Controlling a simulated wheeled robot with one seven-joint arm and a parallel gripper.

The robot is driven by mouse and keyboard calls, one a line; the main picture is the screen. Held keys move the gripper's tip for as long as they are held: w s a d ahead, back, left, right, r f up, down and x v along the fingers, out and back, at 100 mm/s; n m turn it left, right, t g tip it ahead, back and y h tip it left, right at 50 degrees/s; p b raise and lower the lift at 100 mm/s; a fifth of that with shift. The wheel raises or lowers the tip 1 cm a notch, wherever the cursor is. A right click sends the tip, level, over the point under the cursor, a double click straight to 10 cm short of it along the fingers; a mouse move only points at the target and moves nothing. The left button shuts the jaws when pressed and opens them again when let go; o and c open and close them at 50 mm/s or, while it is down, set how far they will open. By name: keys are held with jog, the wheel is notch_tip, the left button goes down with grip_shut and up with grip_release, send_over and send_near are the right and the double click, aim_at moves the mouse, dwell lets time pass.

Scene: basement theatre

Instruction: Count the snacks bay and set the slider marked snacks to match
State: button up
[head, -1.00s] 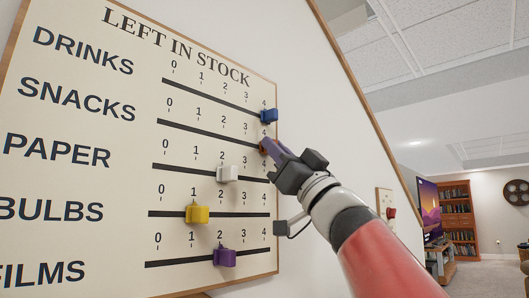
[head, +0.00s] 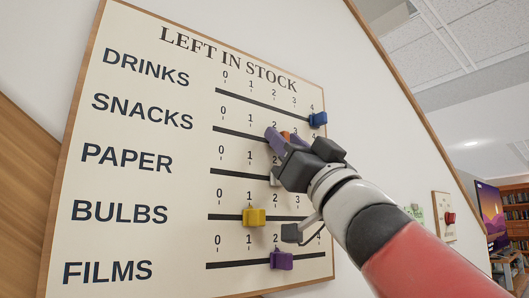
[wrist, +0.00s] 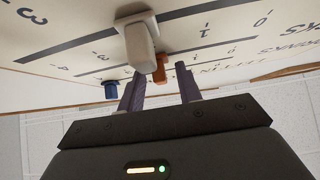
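The board (head: 190,70) headed "LEFT IN STOCK" has a snacks row, second from top, with a dark track (head: 232,133) and numbers 0 to 4. Its orange slider (head: 287,135) shows partly behind my gripper (head: 279,141). It appears to sit around 2 to 3; the exact mark is hidden. In the wrist view the orange slider (wrist: 159,70) lies between my two separated fingers (wrist: 159,92), with visible gaps on both sides. The white paper slider (wrist: 140,45) is close by and partly overlaps it in that view. The snacks bay is not in view.
The blue drinks slider (head: 318,119) is at 4. The yellow bulbs slider (head: 254,217) is near 1 and the purple films slider (head: 281,261) near 2. A wall plate with a red knob (head: 449,218) is to the right.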

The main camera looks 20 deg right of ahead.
jog(key=b+v, duration=0.1)
jog(key=v, duration=0.6)
jog(key=shift+s+f+b, duration=0.25)
jog(key=shift+s+b, duration=0.05)
jog(key=shift+b, duration=0.05)
jog(key=shift+d, duration=0.1)
dwell(0.3)
